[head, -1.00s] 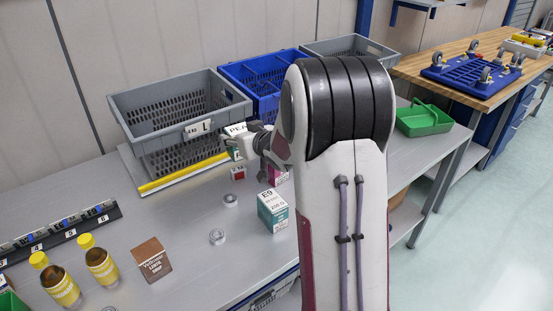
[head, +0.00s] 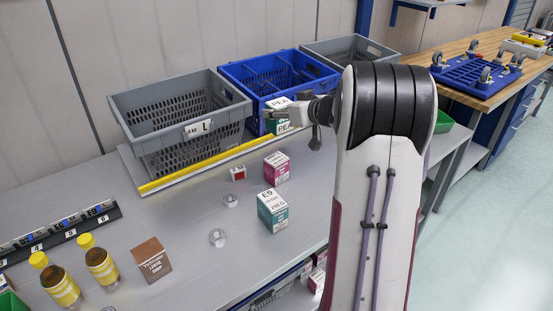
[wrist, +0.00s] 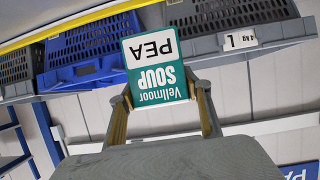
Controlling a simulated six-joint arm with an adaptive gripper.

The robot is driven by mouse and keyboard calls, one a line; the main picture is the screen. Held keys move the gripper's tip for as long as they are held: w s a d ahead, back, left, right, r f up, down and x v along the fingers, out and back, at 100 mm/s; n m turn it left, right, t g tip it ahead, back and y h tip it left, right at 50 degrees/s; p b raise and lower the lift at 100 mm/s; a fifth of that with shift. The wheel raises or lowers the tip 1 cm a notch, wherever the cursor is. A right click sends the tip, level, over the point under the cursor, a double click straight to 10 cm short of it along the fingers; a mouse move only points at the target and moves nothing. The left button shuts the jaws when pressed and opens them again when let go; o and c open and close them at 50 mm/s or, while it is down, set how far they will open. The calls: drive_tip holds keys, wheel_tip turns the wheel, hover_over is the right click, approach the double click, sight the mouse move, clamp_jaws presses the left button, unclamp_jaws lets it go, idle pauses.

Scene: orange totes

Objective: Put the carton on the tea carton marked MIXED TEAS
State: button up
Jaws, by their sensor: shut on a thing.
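My gripper (head: 294,114) is shut on a green and white soup carton (head: 279,127), marked PEA, and holds it up in front of the blue crate. In the wrist view the carton (wrist: 160,77) reads Vellmoor SOUP PEA upside down, between the two fingers (wrist: 162,100). A magenta and white carton (head: 277,168) stands on the bench below and apart from the held one. A teal and white carton (head: 273,212) stands nearer the front. The small print on both is too fine to read, so I cannot tell which is marked MIXED TEAS.
A grey crate (head: 165,110) marked L and a blue crate (head: 260,72) stand at the back behind a yellow edge strip. Bare bench lies between.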

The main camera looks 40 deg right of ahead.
sight(282, 130)
drive_tip(key=shift+w+a+r+n+y, duration=0.1)
drive_tip(key=shift+a+n+y, duration=0.2)
drive_tip(key=shift+a, duration=0.35)
drive_tip(key=shift+f, duration=3.25)
drive_tip(key=shift+f, duration=1.9)
drive_tip(key=shift+f, duration=0.1)
